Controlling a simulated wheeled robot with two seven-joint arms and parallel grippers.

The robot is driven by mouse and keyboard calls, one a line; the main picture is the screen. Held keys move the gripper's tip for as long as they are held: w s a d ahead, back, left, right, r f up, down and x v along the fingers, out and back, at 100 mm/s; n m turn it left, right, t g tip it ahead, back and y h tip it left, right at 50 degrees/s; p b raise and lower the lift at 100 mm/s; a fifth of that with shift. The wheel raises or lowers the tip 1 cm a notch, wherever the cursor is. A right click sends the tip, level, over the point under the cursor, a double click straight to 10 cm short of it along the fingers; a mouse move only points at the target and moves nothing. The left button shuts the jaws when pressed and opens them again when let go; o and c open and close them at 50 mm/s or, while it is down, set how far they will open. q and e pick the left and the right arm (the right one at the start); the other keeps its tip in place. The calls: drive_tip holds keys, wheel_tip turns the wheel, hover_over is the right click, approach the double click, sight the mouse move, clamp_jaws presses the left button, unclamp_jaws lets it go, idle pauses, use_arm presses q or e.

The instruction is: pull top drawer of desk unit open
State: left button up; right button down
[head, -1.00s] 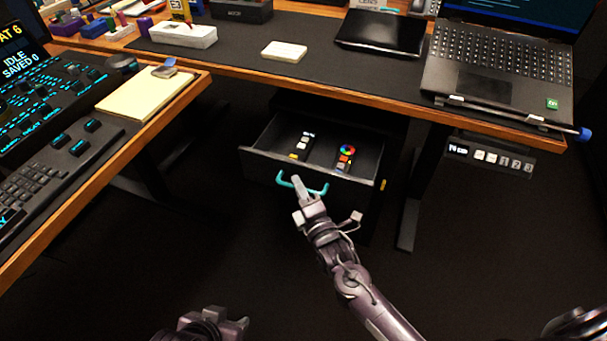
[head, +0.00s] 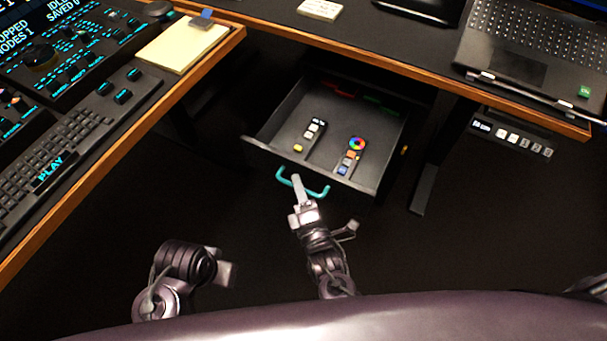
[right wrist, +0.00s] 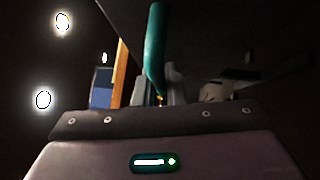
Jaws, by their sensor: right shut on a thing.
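The top drawer (head: 310,157) of the desk unit is pulled well out under the desk in the head view, and its inside shows. Its teal handle (head: 318,192) is on the drawer front. My right gripper (head: 297,180) is shut on the handle near its middle. In the right wrist view the teal handle (right wrist: 155,55) passes between the fingers. My left gripper (head: 224,268) is low in the head view, away from the drawer and empty. Its fingers are too unclear to tell open from shut.
Two remotes lie in the drawer, one with several pale buttons (head: 311,134) and one with a coloured wheel (head: 352,154). The desk (head: 430,57) overhangs the drawer, with a laptop (head: 520,60) on it. A side desk with a keyboard (head: 60,165) stands left. Dark floor lies open in front.

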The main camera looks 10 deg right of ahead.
drive_tip(key=shift+s, duration=0.1)
drive_tip(key=c, duration=1.5)
unclamp_jaws()
use_arm(q)
drive_tip(key=shift+s+a+f+p, duration=0.15)
drive_tip(key=shift+a+f+p, duration=0.2)
drive_tip(key=shift+a+p, duration=0.05)
use_arm(e)
drive_tip(key=v, duration=0.7)
drive_tip(key=shift+s, duration=0.4)
use_arm(q)
drive_tip(key=shift+r, duration=0.15)
use_arm(e)
drive_tip(key=shift+f, duration=0.15)
use_arm(q)
drive_tip(key=shift+d+r, duration=0.1)
